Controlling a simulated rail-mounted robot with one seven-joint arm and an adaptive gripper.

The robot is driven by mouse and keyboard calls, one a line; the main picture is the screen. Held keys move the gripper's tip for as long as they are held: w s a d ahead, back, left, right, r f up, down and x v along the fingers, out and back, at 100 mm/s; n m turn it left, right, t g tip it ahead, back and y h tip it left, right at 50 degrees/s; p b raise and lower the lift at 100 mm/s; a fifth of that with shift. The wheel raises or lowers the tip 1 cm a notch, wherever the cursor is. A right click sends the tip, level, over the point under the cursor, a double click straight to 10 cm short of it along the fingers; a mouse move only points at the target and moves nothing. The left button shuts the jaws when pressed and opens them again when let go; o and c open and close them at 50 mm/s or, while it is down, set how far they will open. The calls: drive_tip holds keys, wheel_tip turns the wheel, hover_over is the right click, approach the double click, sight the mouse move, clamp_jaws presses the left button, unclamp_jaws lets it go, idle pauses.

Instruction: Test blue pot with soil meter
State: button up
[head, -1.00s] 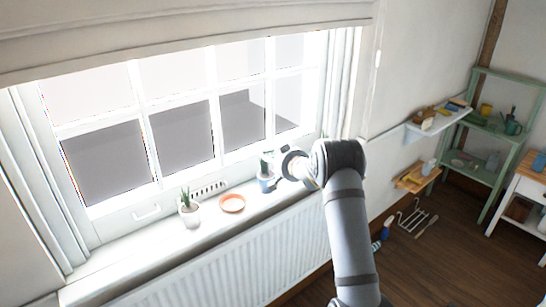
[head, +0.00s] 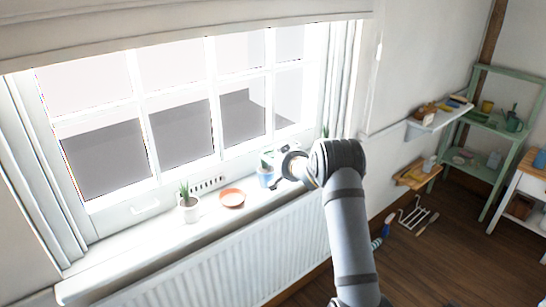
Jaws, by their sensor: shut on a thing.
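The blue pot (head: 265,179) stands on the windowsill with a green plant in it, left of my wrist. My gripper (head: 277,184) is close beside the pot on its right, small and partly hidden by my wrist. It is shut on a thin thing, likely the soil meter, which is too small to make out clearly. I cannot tell whether it touches the pot or its soil.
An orange saucer (head: 232,198) and a white pot (head: 190,208) with a spiky plant stand on the sill (head: 135,240) to the left. The window is behind and the radiator (head: 220,250) below. Shelves (head: 440,118) stand far right.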

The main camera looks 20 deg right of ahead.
drive_tip(key=shift+f+b, duration=0.85)
drive_tip(key=shift+f, duration=0.15)
drive_tip(key=o, duration=1.1)
drive_tip(key=shift+o, duration=0.2)
drive_tip(key=shift+s, duration=0.1)
drive_tip(key=v, duration=1.2)
drive_tip(key=x, duration=1.1)
drive_tip(key=shift+w+r+p, duration=0.3)
drive_tip(key=shift+w+p, duration=0.1)
drive_tip(key=shift+w, duration=0.1)
